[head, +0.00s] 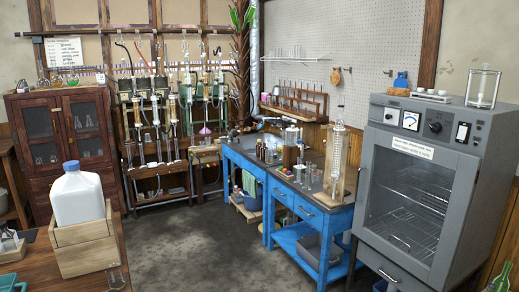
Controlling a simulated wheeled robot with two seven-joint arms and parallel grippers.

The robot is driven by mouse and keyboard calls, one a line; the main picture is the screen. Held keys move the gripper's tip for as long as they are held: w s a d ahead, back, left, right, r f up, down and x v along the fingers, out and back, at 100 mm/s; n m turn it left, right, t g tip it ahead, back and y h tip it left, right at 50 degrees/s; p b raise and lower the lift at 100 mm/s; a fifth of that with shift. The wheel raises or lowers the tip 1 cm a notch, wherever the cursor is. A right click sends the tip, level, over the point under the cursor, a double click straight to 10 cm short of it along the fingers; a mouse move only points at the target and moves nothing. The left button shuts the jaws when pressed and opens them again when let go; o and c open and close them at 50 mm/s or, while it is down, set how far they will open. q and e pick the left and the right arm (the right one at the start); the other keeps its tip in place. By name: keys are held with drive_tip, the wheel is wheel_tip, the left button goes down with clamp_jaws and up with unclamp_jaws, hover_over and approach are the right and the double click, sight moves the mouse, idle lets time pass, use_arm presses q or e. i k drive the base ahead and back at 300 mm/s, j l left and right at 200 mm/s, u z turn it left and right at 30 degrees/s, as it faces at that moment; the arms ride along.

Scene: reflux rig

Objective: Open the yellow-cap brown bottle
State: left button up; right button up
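Small brown bottles (262,151) stand close together on the dark top of the blue bench, at mid-distance near the picture's centre. They are too small to tell their cap colours, so I cannot pick out a yellow cap. Neither of my grippers shows in the head view.
The blue bench (284,190) also carries glassware and a tall glass column (337,150). A grey oven (420,180) stands at the right. A white jug (76,196) sits in a wooden box (84,246) at the left front. The grey floor (200,245) between is clear.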

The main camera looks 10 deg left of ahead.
sight(258, 145)
drive_tip(key=i, duration=0.35)
drive_tip(key=i+u, duration=0.15)
drive_tip(key=i, duration=0.3)
drive_tip(key=i+l+u, duration=0.1)
drive_tip(key=i, duration=0.35)
drive_tip(key=i+l+u, duration=0.15)
drive_tip(key=i, duration=0.3)
drive_tip(key=i+l+u, duration=0.15)
drive_tip(key=i, duration=0.3)
drive_tip(key=i+l+u, duration=0.1)
drive_tip(key=i+l, duration=0.15)
drive_tip(key=i, duration=0.2)
drive_tip(key=i+j+u, duration=0.1)
drive_tip(key=i+u, duration=0.2)
drive_tip(key=i, duration=0.8)
drive_tip(key=i+j+z, duration=0.15)
drive_tip(key=i+z, duration=0.25)
drive_tip(key=i+j+z, duration=0.25)
drive_tip(key=z, duration=0.15)
drive_tip(key=i+j+z, duration=0.7)
drive_tip(key=j+z, duration=0.15)
drive_tip(key=i+j+z, duration=0.15)
drive_tip(key=j, duration=0.2)
drive_tip(key=i+j+z, duration=0.15)
drive_tip(key=j, duration=0.15)
drive_tip(key=j+z, duration=0.1)
drive_tip(key=j, duration=0.25)
